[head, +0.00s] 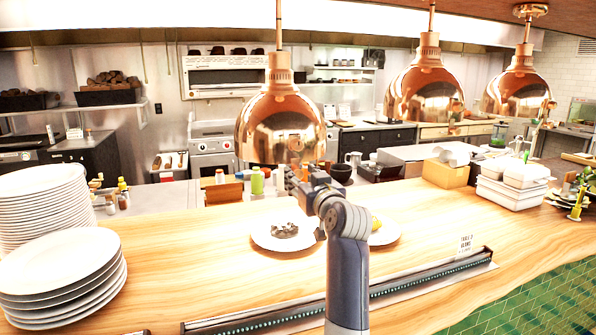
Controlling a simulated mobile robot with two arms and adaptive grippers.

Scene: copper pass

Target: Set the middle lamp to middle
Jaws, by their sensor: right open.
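Three copper dome lamps hang on rods over the wooden pass. The middle lamp (425,93) hangs between the left lamp (281,122) and the right lamp (520,92). In the picture the left lamp is largest and its rim is lowest. My right gripper (291,180) is open and empty, just below the left lamp's rim in the picture, left of the middle lamp. Whether it touches the left lamp cannot be told. My forearm rises from the bottom centre and hides part of the counter. My left gripper is not in view.
The wooden counter (200,270) carries plate stacks (62,275) at left. Two plates with food (284,231) lie behind my arm. A dark ticket rail (430,280) runs along the front. White boxes (512,188) stand at right.

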